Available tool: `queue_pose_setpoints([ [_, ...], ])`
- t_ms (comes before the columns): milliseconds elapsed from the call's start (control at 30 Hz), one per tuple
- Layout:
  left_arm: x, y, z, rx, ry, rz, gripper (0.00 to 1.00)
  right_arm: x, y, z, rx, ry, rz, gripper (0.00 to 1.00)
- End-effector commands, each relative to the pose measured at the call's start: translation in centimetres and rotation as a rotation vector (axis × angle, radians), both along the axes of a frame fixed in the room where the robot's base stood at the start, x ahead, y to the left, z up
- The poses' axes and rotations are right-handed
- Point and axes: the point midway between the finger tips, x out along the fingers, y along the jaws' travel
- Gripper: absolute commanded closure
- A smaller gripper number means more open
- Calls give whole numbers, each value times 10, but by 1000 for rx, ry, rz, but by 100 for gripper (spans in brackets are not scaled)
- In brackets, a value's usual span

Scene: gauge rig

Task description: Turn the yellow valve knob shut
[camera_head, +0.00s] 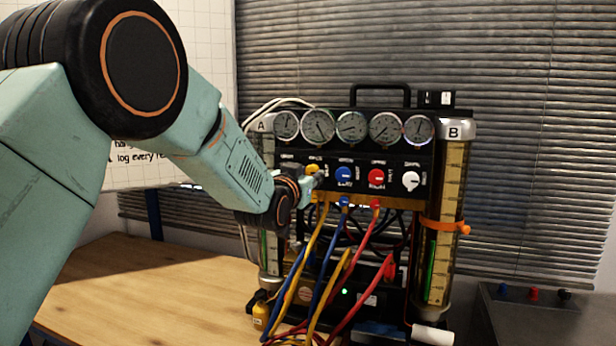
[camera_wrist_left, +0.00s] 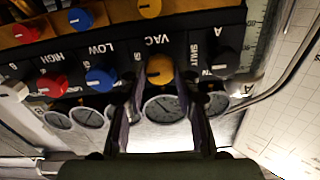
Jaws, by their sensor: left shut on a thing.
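The yellow valve knob (camera_head: 313,169) is at the left of the row of knobs on the black gauge rig's front panel, partly hidden by my gripper in the head view. My left gripper (camera_head: 310,184) reaches in from the left to it. In the upside-down left wrist view, the yellow knob (camera_wrist_left: 160,70) sits between the two fingertips of my left gripper (camera_wrist_left: 162,82), beside the VAC label. The fingers are shut on the knob, one on each side. A dark pointer mark shows on its face. My right gripper is not in view.
A blue knob (camera_head: 345,173), a red knob (camera_head: 376,176) and a white knob (camera_head: 410,181) stand close to the right. Several round gauges (camera_head: 352,126) are above. Coloured hoses (camera_head: 330,262) hang below the panel. The wooden tabletop (camera_head: 150,285) at left is clear.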

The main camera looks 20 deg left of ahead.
Motion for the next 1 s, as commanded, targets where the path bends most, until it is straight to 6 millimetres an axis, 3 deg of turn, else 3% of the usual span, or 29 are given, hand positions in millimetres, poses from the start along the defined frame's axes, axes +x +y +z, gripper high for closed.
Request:
queue_pose_setpoints([
  [400, 0, 0, 0, 48, -2, 0, 100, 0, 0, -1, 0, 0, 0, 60],
  [433, 0, 0, 0, 48, -2, 0, 68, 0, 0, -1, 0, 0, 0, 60],
  [700, 0, 0, 0, 47, -2, 0, 46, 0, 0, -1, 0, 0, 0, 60],
  [1000, -1, 0, 0, 47, -2, 0, 46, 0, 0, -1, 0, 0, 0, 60],
])
